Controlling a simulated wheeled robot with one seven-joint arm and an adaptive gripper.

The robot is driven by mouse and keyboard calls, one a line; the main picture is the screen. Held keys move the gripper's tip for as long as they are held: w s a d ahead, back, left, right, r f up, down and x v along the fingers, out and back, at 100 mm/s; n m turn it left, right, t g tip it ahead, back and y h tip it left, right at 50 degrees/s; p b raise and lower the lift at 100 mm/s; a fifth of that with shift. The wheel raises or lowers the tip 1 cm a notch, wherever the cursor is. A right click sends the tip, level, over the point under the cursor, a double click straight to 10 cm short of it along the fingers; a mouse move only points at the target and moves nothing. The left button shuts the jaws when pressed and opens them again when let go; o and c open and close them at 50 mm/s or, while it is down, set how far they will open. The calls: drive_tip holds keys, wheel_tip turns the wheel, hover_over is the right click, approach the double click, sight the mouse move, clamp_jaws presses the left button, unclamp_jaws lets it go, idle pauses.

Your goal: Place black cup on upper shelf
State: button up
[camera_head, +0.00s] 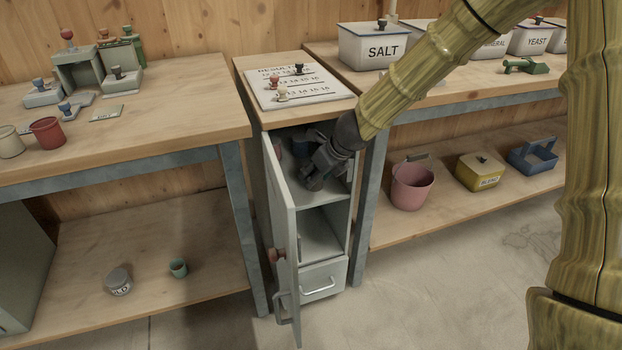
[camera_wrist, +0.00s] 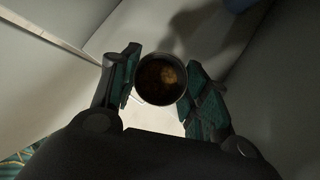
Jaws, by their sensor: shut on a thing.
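My gripper (camera_head: 314,178) reaches into the upper part of the narrow grey cabinet, above its upper shelf (camera_head: 333,200). In the wrist view my gripper (camera_wrist: 162,88) is shut on the black cup (camera_wrist: 160,80), one finger on each side. The cup's round rim faces the camera, and its inside is dark with a brownish bottom. A pale surface shows around it. I cannot tell whether the cup touches the shelf. In the head view the cup cannot be made out behind the dark fingers.
The cabinet door (camera_head: 283,225) stands open on the left, close to my gripper. The lower compartment (camera_head: 318,238) looks empty.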

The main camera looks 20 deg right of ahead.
drive_tip(key=shift+w+a, duration=0.4)
drive_tip(key=shift+w, duration=0.4)
drive_tip(key=shift+f+b, duration=1.45)
drive_tip(key=shift+f, duration=0.3)
drive_tip(key=shift+f, duration=0.15)
drive_tip(key=o, duration=1)
